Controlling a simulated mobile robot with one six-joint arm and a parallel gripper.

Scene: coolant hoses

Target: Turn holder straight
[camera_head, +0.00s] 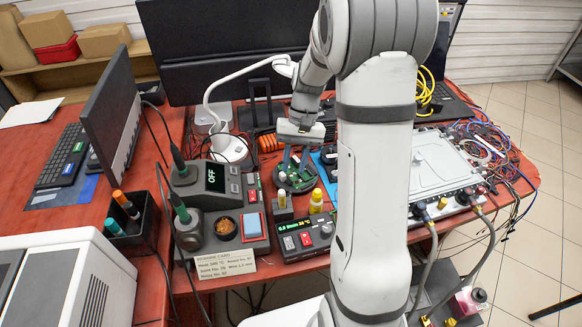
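A round dark holder (297,183) with green, board-like parts sits on the red bench, left of my arm's thick column. I take it as the task's holder, and its exact angle is hard to read.
A white lamp (228,148) stands behind left. A grey case (445,165) with hoses and loose cables lies right of my arm.

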